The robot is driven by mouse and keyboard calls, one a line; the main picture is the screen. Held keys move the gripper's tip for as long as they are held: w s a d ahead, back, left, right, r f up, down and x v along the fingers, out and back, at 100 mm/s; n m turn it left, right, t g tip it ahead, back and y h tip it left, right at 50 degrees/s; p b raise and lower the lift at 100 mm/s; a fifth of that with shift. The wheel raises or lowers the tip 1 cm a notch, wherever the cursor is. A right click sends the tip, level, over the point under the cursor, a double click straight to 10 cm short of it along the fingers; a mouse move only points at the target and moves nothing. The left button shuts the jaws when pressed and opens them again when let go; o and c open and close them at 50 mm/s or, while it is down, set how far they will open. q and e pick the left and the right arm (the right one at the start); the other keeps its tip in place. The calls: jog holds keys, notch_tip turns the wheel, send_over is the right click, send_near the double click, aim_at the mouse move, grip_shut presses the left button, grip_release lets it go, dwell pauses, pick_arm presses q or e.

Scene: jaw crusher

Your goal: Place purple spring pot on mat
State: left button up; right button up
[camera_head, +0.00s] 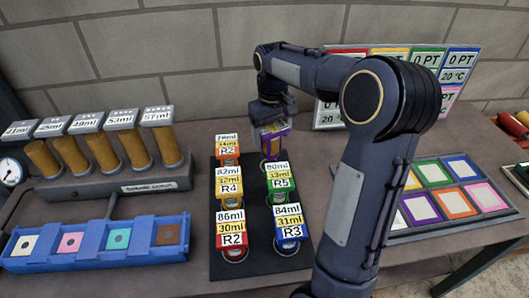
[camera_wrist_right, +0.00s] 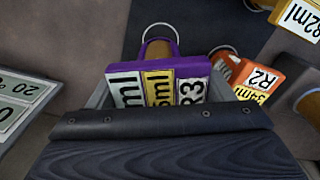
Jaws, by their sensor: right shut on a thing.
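The purple spring pot (camera_head: 272,138), with a label reading R3 in the right wrist view (camera_wrist_right: 165,72), is at the far right of the black rack (camera_head: 262,262). My right gripper (camera_head: 270,118) is shut on its purple top from above; the jaws show at the bottom of the right wrist view (camera_wrist_right: 158,98). A wire ring shows by the pot's lower part; I cannot tell whether the pot is lifted. The mat (camera_head: 400,236) with several coloured squares lies at the right; one square is purple-edged (camera_head: 421,209). My left gripper is not in view.
Other labelled pots stand close by in the rack, such as the orange R2 pot (camera_head: 227,147) and green R5 pot (camera_head: 279,183). A display board (camera_head: 328,116) stands behind. A blue tray (camera_head: 95,243) and dispenser (camera_head: 115,185) are at the left.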

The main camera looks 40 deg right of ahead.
aim_at(271, 145)
jog(key=shift+f, duration=2.25)
jog(key=shift+f, duration=0.15)
jog(key=o, duration=1.1)
notch_tip(271, 145, up, 12)
jog(key=shift+r+p, duration=0.2)
jog(key=shift+p, duration=0.3)
